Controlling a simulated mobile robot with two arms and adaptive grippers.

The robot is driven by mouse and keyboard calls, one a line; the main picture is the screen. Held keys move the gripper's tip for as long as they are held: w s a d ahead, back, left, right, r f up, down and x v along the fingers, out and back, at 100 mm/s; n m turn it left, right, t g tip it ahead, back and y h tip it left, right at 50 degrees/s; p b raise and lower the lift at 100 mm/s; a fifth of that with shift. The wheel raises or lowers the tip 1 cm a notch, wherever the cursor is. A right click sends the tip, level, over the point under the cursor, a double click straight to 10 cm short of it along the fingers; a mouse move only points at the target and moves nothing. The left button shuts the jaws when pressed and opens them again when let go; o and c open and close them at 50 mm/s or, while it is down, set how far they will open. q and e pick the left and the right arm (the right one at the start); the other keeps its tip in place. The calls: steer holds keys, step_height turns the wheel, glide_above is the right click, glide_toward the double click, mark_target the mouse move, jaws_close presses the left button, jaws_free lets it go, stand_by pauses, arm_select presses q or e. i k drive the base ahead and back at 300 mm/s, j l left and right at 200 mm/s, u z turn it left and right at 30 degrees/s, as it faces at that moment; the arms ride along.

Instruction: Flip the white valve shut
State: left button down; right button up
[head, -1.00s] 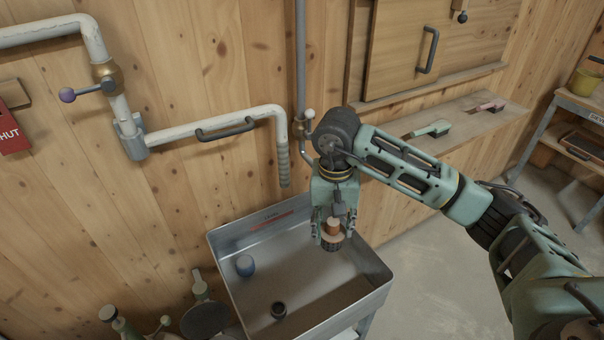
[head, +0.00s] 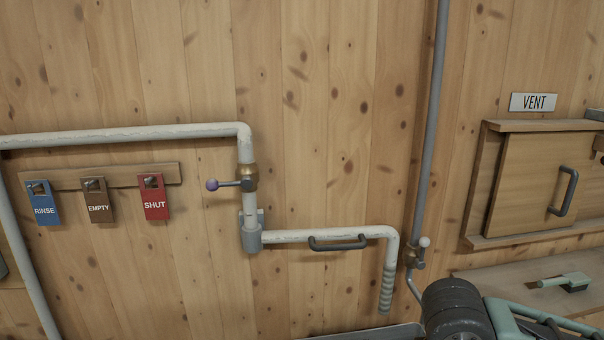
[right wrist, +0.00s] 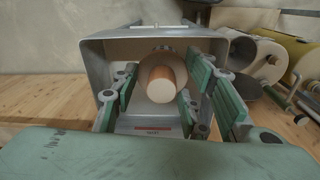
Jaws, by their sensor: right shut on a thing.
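The white valve (head: 424,242) is a small white-knobbed lever on a brass fitting on the thin grey upright pipe, right of centre in the head view. Its lever points up, roughly along the pipe. My right arm is just right of and below it, apart in the picture. My right gripper (right wrist: 160,86) is out of the head view; in the right wrist view it is shut on a brown cylinder (right wrist: 159,78) with a pale end. My left gripper is not in view.
A purple-knobbed valve (head: 212,185) sits on the white pipe (head: 120,134). RINSE, EMPTY and SHUT tags (head: 154,196) hang at left. A ledge (head: 540,297) with a green-handled tool and a VENT hatch (head: 530,185) are at right. The wall around the white valve is clear.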

mark_target(424, 242)
steer(key=l+z, duration=0.1)
steer(key=z, duration=0.2)
steer(key=l+z, duration=0.1)
steer(key=z, duration=0.15)
steer(key=k+l+z, duration=0.1)
steer(key=l+z, duration=0.2)
steer(key=l, duration=0.1)
